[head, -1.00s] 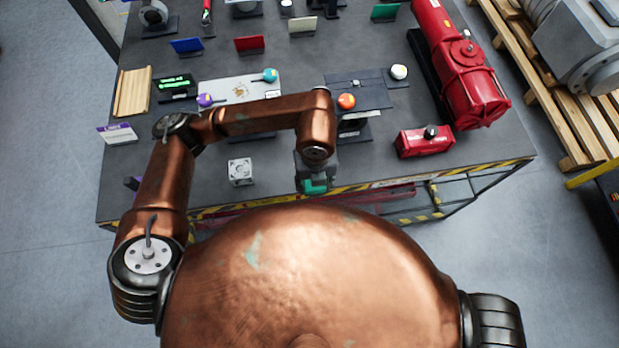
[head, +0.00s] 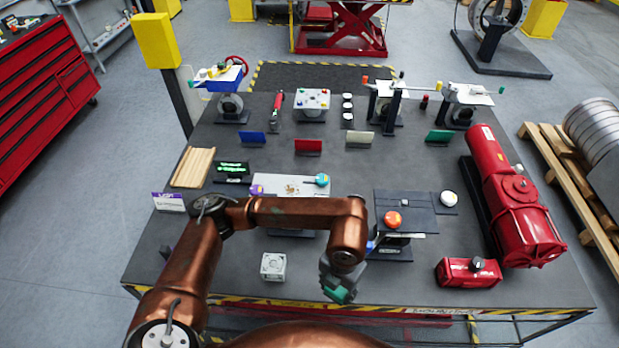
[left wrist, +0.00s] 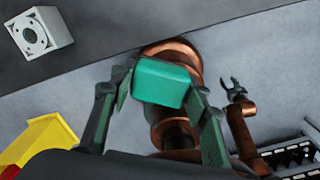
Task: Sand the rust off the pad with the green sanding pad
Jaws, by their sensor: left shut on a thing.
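My left gripper (head: 338,287) is shut on the green sanding pad (head: 342,296), above the table's front edge. In the left wrist view the pad (left wrist: 161,83) sits between the two fingers. A white plate (head: 268,181) with a brown, rust-like patch (head: 292,188) lies mid-table, behind my left forearm, which hides its front part. The pad is apart from this plate, in front of it and to its right. My right gripper (left wrist: 236,90) shows small in the left wrist view, empty, its fingers apart.
A purple knob (head: 257,190) and a blue knob (head: 322,180) flank the plate. A white block (head: 273,266) stands left of my gripper. A stand with an orange button (head: 393,219), a red box (head: 468,272) and a red actuator (head: 515,200) are to the right.

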